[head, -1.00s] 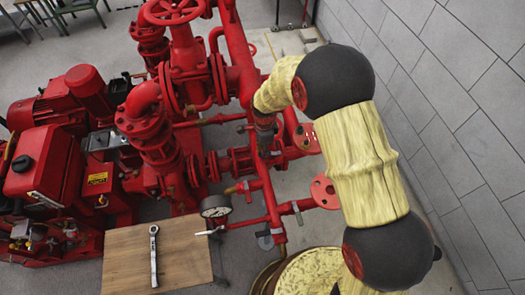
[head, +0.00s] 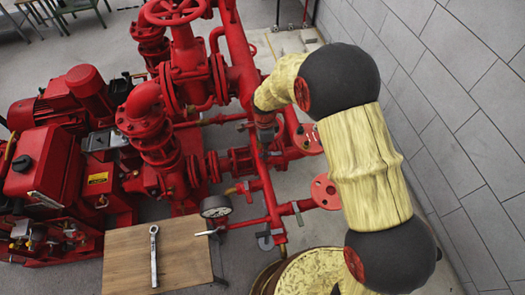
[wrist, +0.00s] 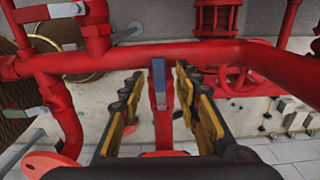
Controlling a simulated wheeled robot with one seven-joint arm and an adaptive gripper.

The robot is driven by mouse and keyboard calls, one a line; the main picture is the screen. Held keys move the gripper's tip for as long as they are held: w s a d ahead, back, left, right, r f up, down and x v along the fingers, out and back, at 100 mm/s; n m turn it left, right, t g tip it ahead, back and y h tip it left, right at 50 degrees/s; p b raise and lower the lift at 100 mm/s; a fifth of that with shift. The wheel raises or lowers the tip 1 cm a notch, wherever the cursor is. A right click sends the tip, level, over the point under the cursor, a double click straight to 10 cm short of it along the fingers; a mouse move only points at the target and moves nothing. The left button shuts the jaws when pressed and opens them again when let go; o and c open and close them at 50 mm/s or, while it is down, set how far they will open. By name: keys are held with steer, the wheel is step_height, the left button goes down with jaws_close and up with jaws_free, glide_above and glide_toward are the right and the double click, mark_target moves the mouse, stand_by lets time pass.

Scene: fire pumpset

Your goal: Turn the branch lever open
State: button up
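In the wrist view a blue-grey lever (wrist: 160,88) stands upright between my fingers, in front of a horizontal red pipe. I take it to be the branch lever. My gripper (wrist: 157,80) is open, with one yellow-and-black finger on each side of the lever and visible space between. Contact with the lever does not show. In the head view my gripper (head: 265,130) is a small dark shape beside the upright red pipe, and its fingers are mostly hidden. I cannot clearly pick out the same lever there.
Other grey levers sit on nearby red pipes, one at the lower right (head: 297,212). A pressure gauge (head: 215,206) stands beside a wooden table (head: 125,262) with a wrench (head: 154,255). A tiled wall (head: 460,110) rises to the right. Red pipework crowds my gripper.

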step_height(320, 180, up, 11)
stand_by(0.3)
steer(key=shift+s, duration=0.1)
stand_by(0.4)
steer(key=s+d+r+n+t+b, duration=0.2)
steer(key=s+d+r+n+t, duration=0.3)
steer(key=s+d+r+n, duration=1)
steer(key=s+d+r, duration=0.6)
steer(key=s+d, duration=0.1)
steer(key=s, duration=0.2)
steer(key=shift+s+r+t+b, duration=0.2)
steer(key=shift+r+t+b, duration=0.05)
steer(key=shift+t+b, duration=0.1)
